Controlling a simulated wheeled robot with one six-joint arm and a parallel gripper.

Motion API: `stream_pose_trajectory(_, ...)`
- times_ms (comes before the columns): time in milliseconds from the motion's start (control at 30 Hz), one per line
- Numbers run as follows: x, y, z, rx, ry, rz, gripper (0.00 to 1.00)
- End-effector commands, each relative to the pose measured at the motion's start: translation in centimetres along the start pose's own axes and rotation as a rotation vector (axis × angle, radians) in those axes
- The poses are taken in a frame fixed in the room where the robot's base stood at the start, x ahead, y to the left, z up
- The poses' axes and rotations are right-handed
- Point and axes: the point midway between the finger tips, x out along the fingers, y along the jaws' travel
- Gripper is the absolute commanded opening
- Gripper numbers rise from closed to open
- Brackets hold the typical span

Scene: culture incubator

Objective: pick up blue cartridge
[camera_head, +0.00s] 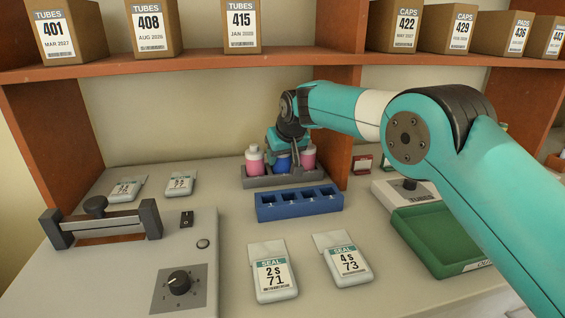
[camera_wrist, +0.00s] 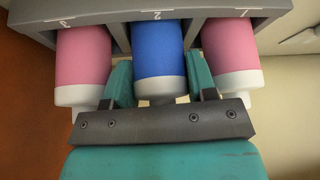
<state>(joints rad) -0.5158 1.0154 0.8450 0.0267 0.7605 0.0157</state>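The blue cartridge (camera_wrist: 158,55) stands in the middle slot, marked 2, of a grey rack (camera_wrist: 205,14). In the head view the blue cartridge (camera_head: 283,161) is partly hidden behind my gripper (camera_head: 284,156). In the wrist view my gripper (camera_wrist: 158,78) has one finger on each side of the blue cartridge, close along its sides. I cannot tell whether the fingers press on it. The lower end of the cartridge in that view is partly hidden by the gripper's dark bar.
Pink cartridges (camera_wrist: 84,60) and (camera_wrist: 230,55) flank the blue one closely. In front of the grey rack lies a blue block (camera_head: 299,206) with several square holes. A wooden shelf (camera_head: 200,58) with boxes runs above, and a wooden upright stands right of the rack.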

Motion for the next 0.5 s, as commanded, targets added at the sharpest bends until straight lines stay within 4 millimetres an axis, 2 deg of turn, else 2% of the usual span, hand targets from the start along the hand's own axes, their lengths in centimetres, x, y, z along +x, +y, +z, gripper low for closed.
stream_pose_trajectory(333,-0.1,0.0,-0.1,0.000,0.001,0.000,0.26)
stream_pose_trajectory(500,-1.1,0.0,-0.7,0.000,0.004,0.000,0.26)
